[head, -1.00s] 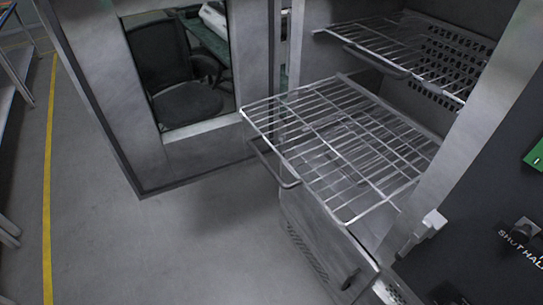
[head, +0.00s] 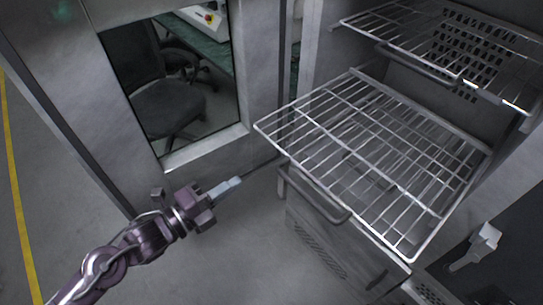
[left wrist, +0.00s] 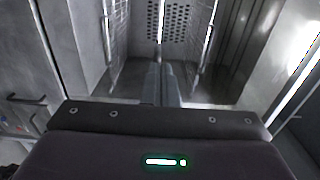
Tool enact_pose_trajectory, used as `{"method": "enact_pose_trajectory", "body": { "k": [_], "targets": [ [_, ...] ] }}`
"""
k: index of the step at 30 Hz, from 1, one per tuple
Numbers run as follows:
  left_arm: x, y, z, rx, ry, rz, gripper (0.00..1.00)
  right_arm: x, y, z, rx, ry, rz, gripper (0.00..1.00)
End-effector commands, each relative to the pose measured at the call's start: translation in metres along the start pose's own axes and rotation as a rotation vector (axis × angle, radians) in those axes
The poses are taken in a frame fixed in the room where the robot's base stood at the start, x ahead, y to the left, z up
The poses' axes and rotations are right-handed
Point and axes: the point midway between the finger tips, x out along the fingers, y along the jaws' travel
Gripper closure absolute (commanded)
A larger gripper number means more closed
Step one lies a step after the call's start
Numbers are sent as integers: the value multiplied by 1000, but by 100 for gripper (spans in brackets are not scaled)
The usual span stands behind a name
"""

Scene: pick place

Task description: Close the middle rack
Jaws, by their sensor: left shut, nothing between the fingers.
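The middle rack (head: 372,160) is a wire shelf that sticks well out of the front of the steel cabinet. A bar handle (head: 318,192) shows below its front edge. My left gripper (head: 232,185) is shut and empty, to the left of the rack's front and apart from it, with its fingers pointing towards the cabinet. In the left wrist view the shut fingers (left wrist: 162,85) point into the cabinet, between wire racks seen on edge to the left (left wrist: 115,45) and right (left wrist: 206,40). My right gripper is out of view.
An upper wire rack (head: 440,50) sits higher in the cabinet, in front of a perforated back wall (head: 475,50). The open cabinet door (head: 75,90) with a window stands on the left. Clear floor (head: 245,260) lies in front.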

Motion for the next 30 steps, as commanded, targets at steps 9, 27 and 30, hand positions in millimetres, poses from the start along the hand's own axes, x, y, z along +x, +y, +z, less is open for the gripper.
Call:
{"method": "enact_pose_trajectory", "body": {
  "k": [9, 27, 30],
  "targets": [
    [69, -6, 2, -3, -3, -5, 100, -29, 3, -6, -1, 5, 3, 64],
    [118, 0, 1, -2, -1, 1, 100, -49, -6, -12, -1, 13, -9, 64],
    [118, 0, 1, -2, -2, 1, 100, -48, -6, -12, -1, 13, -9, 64]
  ]
}}
